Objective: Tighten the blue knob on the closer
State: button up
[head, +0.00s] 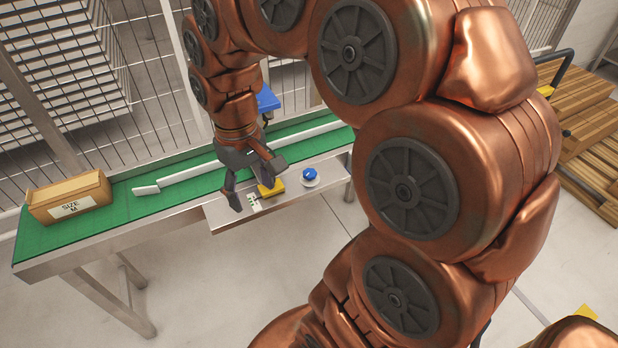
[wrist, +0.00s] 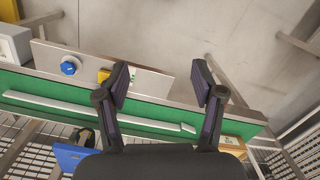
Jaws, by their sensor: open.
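The blue knob (head: 310,174) sits on a pale round base on the metal shelf at the front of the green-topped bench, right of my gripper. It also shows in the wrist view (wrist: 70,65) at the left, clear of the fingers. My gripper (head: 258,190) is open and empty above the shelf, left of the knob. In the wrist view its two fingers (wrist: 166,85) stand well apart. A yellow block (head: 271,187) lies on the shelf beside the gripper, partly hidden by it; it shows as a yellow patch in the wrist view (wrist: 104,76).
A cardboard box (head: 69,197) marked "SIZE M" stands on the green surface (head: 120,208) at the left. A pale rail (head: 190,172) runs along the bench. A blue panel (head: 267,101) stands behind. Stacked wood (head: 590,130) is at the right.

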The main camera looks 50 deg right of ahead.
jog(key=w+d+f+m+b, duration=0.1)
jog(key=w+d+f+b, duration=0.55)
jog(key=w+d, duration=0.4)
jog(key=m+t+b, duration=0.1)
jog(key=m+b, duration=0.1)
jog(key=b, duration=0.2)
send_over(309, 172)
notch_tip(309, 172, down, 8)
jog(key=shift+d+r, duration=0.1)
jog(key=shift+r, duration=0.1)
jog(key=shift+f, duration=3.75)
jog(key=shift+c, duration=0.4)
jog(key=c, duration=1.1)
jog(key=shift+o, duration=0.2)
